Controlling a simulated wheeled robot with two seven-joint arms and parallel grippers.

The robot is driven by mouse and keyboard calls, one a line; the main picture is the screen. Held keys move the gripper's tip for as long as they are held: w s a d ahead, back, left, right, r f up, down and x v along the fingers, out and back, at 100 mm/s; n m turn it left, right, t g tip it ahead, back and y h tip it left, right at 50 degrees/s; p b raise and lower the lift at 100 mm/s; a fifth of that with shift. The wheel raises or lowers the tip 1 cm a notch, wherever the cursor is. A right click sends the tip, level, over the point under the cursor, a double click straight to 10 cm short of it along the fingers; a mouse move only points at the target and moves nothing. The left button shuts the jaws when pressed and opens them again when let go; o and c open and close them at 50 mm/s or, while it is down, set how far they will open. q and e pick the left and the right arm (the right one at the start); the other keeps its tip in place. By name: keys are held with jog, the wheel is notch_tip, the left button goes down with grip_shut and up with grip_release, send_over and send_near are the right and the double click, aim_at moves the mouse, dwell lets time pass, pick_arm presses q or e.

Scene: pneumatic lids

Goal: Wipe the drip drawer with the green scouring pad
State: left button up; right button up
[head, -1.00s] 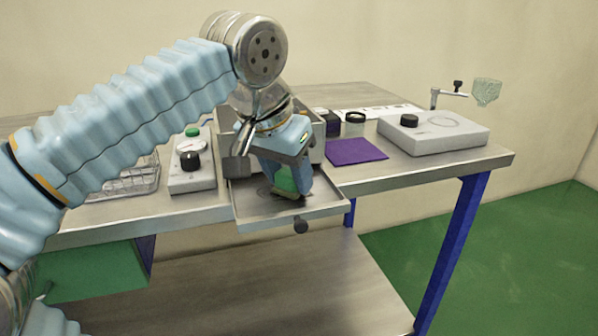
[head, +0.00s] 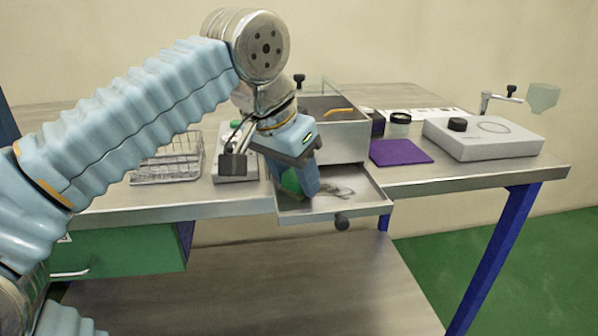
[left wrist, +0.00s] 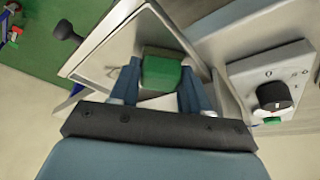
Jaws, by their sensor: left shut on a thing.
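The drip drawer (head: 372,203) is a shallow metal tray pulled out at the table's front edge, with a dark round knob (head: 341,222). Its floor shows dark smudges (head: 335,189) right of my gripper. My left gripper (head: 301,190) points down at the drawer's left side, shut on the green scouring pad (head: 290,182). In the left wrist view the pad (left wrist: 160,73) sits between both fingers, over the drawer (left wrist: 108,45). The fingers hide part of the pad, and I cannot tell whether its underside touches the drawer floor. My right gripper is out of view.
A metal box (head: 345,138) stands behind the drawer. Left of it are a control unit (head: 232,165) and a wire basket (head: 168,168). To the right are a purple cloth (head: 400,152), a jar (head: 399,125) and a white device (head: 482,138). A green cabinet (head: 125,252) hangs below left.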

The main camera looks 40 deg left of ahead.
aim_at(360, 185)
pick_arm(q)
jog(key=shift+w+d+r+p, duration=0.15)
jog(key=shift+w+d+p, duration=0.2)
jog(key=shift+w+d, duration=0.5)
jog(key=shift+w+d+f+p, duration=0.1)
jog(key=shift+w+d+p, duration=0.15)
jog(key=shift+w+d, duration=0.5)
jog(key=shift+w+d+f+p, duration=0.1)
jog(key=shift+w+d+p, duration=0.1)
jog(key=shift+w+d, duration=0.55)
jog(key=shift+w+d+p, duration=0.3)
jog(key=shift+w, duration=0.4)
jog(key=shift+w+d, duration=0.55)
jog(key=shift+w, duration=0.05)
jog(key=shift+w+d+r, duration=0.1)
jog(key=shift+r, duration=0.2)
notch_tip(360, 185, up, 5)
jog(key=shift+w+f, duration=0.1)
jog(key=shift+f, duration=0.1)
jog(key=shift+c, duration=0.4)
jog(key=shift+r, duration=0.4)
